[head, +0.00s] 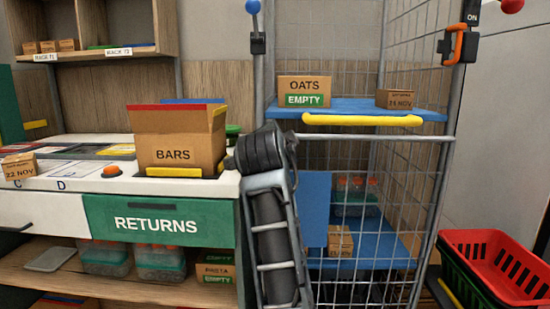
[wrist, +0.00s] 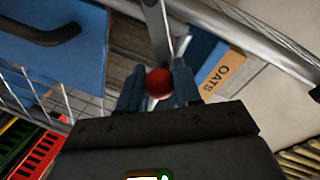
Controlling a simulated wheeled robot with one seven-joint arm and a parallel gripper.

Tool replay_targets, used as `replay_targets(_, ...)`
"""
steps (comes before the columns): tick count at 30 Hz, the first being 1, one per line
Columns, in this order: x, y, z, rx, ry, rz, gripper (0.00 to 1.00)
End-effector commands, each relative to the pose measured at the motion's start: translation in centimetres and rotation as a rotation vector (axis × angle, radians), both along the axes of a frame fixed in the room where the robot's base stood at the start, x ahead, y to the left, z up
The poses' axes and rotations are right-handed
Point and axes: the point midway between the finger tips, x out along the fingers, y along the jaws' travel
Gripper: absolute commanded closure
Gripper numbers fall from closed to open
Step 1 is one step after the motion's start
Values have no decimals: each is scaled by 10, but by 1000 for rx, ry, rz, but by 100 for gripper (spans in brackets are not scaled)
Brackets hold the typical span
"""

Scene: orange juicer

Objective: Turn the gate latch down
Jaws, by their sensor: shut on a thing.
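In the wrist view, a red ball knob (wrist: 159,83) sits at the end of a grey metal bar (wrist: 155,30). My gripper (wrist: 160,90) is shut on this red knob, with one blue-grey finger on each side. The bar runs up and away from the knob in that view. In the head view my arm stands in front of the wire rack's left side, and my fingers and the held knob cannot be made out there. I cannot tell from the head view how the latch is turned.
The wire rack has a blue shelf (head: 360,107) with an OATS box (head: 304,91) and a yellow front bar (head: 362,120). An orange handle (head: 455,46) is on the right post. A BARS box (head: 172,147) stands on the left counter. A red and green basket (head: 490,260) is at right.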

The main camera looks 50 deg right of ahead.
Motion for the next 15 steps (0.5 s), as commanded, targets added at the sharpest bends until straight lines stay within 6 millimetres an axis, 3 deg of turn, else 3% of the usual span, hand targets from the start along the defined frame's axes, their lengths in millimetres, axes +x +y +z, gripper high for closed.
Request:
replay_targets(1,-1,-1,-10,27,-36,0,100)
replay_targets(15,-8,-6,-32,265,-339,0,100)
